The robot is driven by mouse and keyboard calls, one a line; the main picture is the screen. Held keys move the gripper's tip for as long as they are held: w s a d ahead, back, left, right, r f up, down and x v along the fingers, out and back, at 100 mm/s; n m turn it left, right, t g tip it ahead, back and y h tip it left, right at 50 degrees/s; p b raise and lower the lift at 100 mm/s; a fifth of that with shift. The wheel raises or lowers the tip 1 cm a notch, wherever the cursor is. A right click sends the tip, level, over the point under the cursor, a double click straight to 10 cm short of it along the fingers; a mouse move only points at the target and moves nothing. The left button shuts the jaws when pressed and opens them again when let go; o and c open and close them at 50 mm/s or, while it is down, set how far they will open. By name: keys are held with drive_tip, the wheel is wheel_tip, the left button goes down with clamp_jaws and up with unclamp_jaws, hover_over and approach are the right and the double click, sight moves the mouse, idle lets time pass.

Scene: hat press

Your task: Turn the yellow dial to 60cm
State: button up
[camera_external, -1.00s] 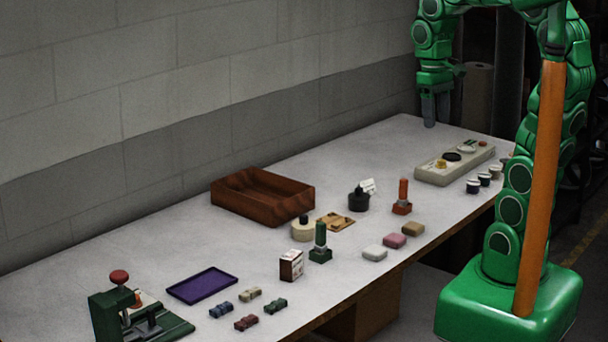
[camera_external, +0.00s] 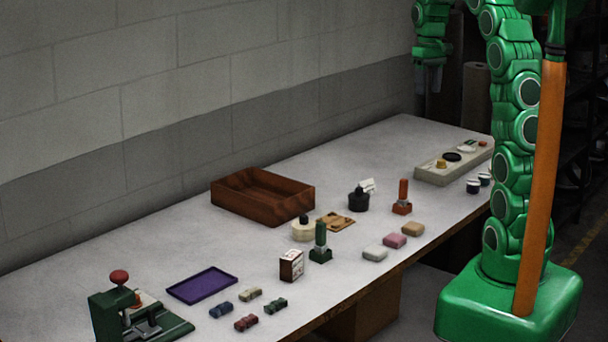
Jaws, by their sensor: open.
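The yellow dial (camera_external: 441,164) is a small knob at the near left end of a pale control panel (camera_external: 432,176), which lies at the far right of the table. A black dial (camera_external: 452,157) and a white round part (camera_external: 466,147) sit further along the same panel. The dial's markings are too small to read. My gripper (camera_external: 429,76) is open and empty. It hangs pointing down, high above the table's far end, beyond the panel and apart from the dial.
Small dark cups (camera_external: 473,186) stand beside the panel's near side, partly hidden by my arm. The far table corner (camera_external: 405,124) is clear.

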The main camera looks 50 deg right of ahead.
drive_tip(key=w+d+f, duration=0.2)
drive_tip(key=d+f, duration=0.1)
drive_tip(key=d, duration=0.9)
hover_over(443, 161)
drive_tip(key=shift+m, duration=0.4)
drive_tip(key=f, duration=1.5)
drive_tip(key=shift+d, duration=0.35)
drive_tip(key=shift+a+f, duration=0.15)
drive_tip(key=shift+f, duration=3.85)
clamp_jaws()
